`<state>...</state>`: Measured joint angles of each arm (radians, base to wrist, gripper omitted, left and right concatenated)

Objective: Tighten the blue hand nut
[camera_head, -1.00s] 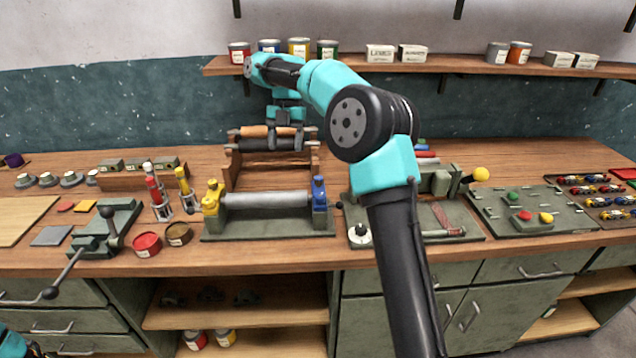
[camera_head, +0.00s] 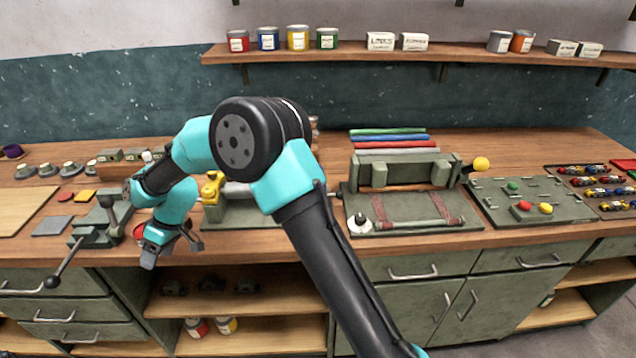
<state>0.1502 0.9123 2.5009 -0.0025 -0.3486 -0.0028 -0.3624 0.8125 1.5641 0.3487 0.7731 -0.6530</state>
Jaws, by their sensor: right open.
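The blue hand nut is hidden behind my right arm, which crosses the middle of the view. Of the roller stand it belongs to, the left part of the base (camera_head: 225,216) shows, with a yellow hand nut (camera_head: 211,187) and a short piece of the grey roller (camera_head: 238,190). My right gripper (camera_head: 173,252) is open and empty. It points down by the bench's front edge, left of and in front of the stand, overlapping a red tin in the picture. My left gripper is out of view.
A green vise (camera_head: 95,235) with a long handle stands left of my right gripper. To the right are a press plate (camera_head: 410,212) with a yellow-knobbed lever (camera_head: 481,164) and a button panel (camera_head: 535,205). Tins line the wall shelf (camera_head: 350,53).

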